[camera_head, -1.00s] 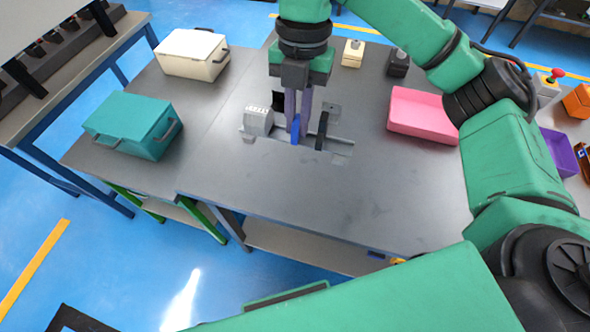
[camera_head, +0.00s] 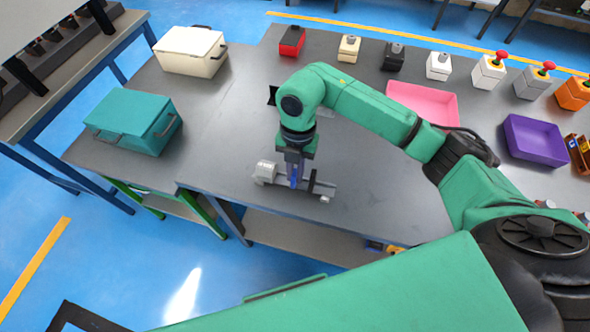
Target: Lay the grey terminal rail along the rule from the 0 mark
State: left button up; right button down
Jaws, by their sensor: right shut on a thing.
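The grey terminal rail (camera_head: 322,189) is in the head view near the front edge of the dark table, running left to right. A light grey block (camera_head: 265,171) is at its left end, and a small blue piece and a dark upright piece are near its middle. My right gripper (camera_head: 295,178) points down over the middle of the rail and is shut on it. I cannot tell whether the rail touches the table. I cannot make out the rule or its 0 mark. My left gripper is not in view.
A teal case (camera_head: 131,120) and a cream case (camera_head: 190,52) stand at left. A pink tray (camera_head: 424,103) and a purple tray (camera_head: 536,139) are at right. Several button boxes line the back, including a red one (camera_head: 292,41). The table's front left surface is clear.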

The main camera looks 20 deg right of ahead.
jog(key=c, duration=0.9)
grip_release()
jog(key=shift+w+r, duration=0.1)
jog(key=shift+r, duration=0.4)
notch_tip(320, 180, up, 11)
jog(key=w+b, duration=0.1)
jog(key=b, duration=0.1)
jog(key=shift+d, duration=0.45)
jog(key=shift+w, duration=0.15)
